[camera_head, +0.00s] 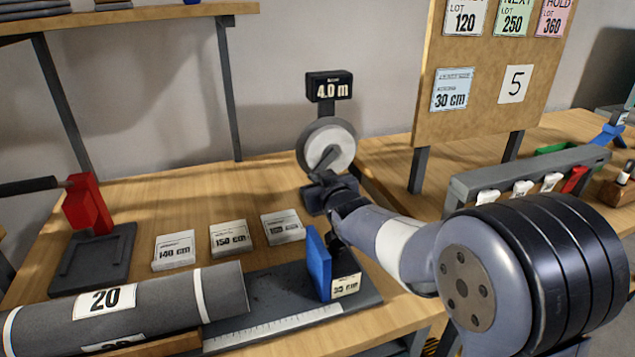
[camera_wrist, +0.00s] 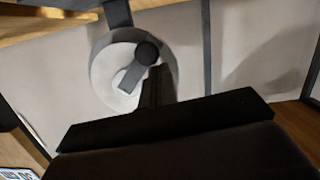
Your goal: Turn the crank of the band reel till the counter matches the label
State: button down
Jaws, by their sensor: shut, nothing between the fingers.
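The band reel (camera_head: 340,142) is a round grey and white disc at the back of the bench, below a black counter (camera_head: 328,86) that reads 4.0 m. In the wrist view the reel (camera_wrist: 105,75) shows its grey crank arm (camera_wrist: 133,78) with a dark round knob (camera_wrist: 147,52) at the upper right end. My gripper (camera_head: 326,172) is at the lower front of the reel. Its dark fingers (camera_wrist: 157,85) are shut and empty, just below the knob; whether they touch it I cannot tell. A white card (camera_head: 515,84) on the board reads 5, and a blue-edged label (camera_head: 452,90) reads 30 cm.
A grey roll (camera_head: 170,305) marked 20 lies at front left, near a blue stop (camera_head: 318,263) and a ruler (camera_head: 275,328). Cards (camera_head: 174,250) lie behind it. The pinboard (camera_head: 490,60) and a grey rack (camera_head: 530,172) stand right.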

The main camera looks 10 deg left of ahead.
jog(key=shift+r, duration=0.1)
notch_tip(320, 180, up, 10)
jog(key=p, duration=0.4)
dwell(0.5)
notch_tip(320, 180, down, 9)
jog(key=b, duration=0.2)
dwell(0.4)
jog(key=shift+a, duration=0.1)
